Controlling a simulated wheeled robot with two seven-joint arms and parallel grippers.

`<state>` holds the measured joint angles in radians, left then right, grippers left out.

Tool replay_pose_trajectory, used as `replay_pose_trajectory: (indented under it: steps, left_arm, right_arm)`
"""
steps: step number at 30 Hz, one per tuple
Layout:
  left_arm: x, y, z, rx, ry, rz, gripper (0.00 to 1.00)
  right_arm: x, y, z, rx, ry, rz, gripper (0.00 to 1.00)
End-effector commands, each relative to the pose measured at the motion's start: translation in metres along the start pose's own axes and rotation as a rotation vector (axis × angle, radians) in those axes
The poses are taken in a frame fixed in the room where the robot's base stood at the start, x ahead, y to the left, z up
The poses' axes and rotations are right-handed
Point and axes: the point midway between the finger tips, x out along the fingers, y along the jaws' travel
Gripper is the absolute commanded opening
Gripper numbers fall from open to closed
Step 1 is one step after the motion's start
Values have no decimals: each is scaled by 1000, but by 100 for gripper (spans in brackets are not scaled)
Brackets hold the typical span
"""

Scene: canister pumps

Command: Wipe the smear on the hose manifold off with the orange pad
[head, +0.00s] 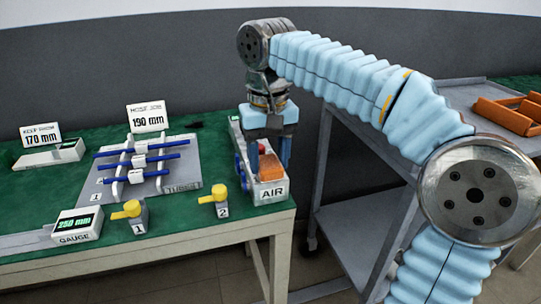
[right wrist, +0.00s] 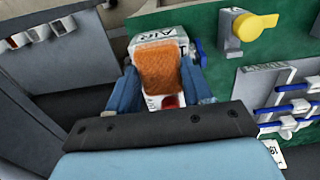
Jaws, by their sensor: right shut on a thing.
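The orange pad (head: 271,170) is between the blue fingers of my right gripper (head: 268,160), which is shut on it. The pad also shows in the right wrist view (right wrist: 160,68), between the two fingers (right wrist: 161,80). It is over the top of the hose manifold (head: 272,192), a pale block marked AIR with blue fittings on its left side and a red part. The manifold (right wrist: 157,29) shows around the pad in the wrist view. I cannot tell whether pad and manifold touch. No smear is visible; the pad and fingers hide part of the top. My left gripper is not in view.
Yellow-handled valves 1 (head: 132,211) and 2 (head: 217,199) stand left of the manifold. A gauge (head: 77,226) and a grey plate with blue tubes (head: 190,180) are farther left. A grey cart (head: 352,200) with an orange tray (head: 507,115) is right of the green table.

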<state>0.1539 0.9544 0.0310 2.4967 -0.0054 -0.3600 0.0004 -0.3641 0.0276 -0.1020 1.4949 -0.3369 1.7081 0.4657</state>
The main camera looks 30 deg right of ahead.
Motion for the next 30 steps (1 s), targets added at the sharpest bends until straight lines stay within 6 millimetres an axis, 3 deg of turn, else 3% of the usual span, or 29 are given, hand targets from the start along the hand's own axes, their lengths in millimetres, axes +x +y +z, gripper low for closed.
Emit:
replay_pose_trajectory:
  steps: [14,30]
  left_arm:
    - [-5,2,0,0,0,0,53]
    - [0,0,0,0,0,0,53]
  right_arm:
    - [0,1,-9,2,2,0,26]
    - [-2,1,15,1,3,0,26]
